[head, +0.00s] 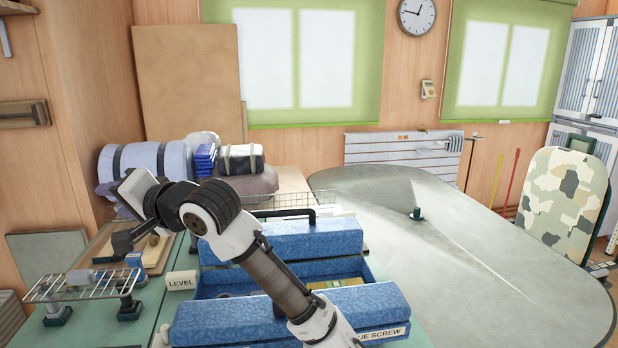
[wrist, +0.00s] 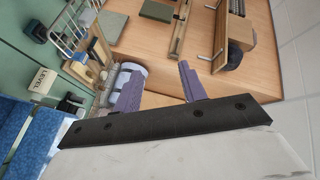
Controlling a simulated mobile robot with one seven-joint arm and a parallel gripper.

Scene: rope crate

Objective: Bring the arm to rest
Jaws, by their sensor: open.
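My arm reaches up from the bottom of the head view over a blue speckled box (head: 320,240) and bends left at its dark wrist. My gripper (head: 122,242) is at the left, above the green bench and apart from the box. In the wrist view my gripper (wrist: 158,78) shows two purple fingers standing apart with a gap between them. Nothing is held between them. In the head view the fingers are small and dark, so their gap is hard to make out.
A wire rack (head: 85,287) stands on the green bench below and left of my gripper. A "LEVEL" block (head: 182,281) sits beside the box. Bedding rolls (head: 145,160) lie behind. A large grey table (head: 480,250) at the right is mostly clear, with a small dark object (head: 416,214) on it.

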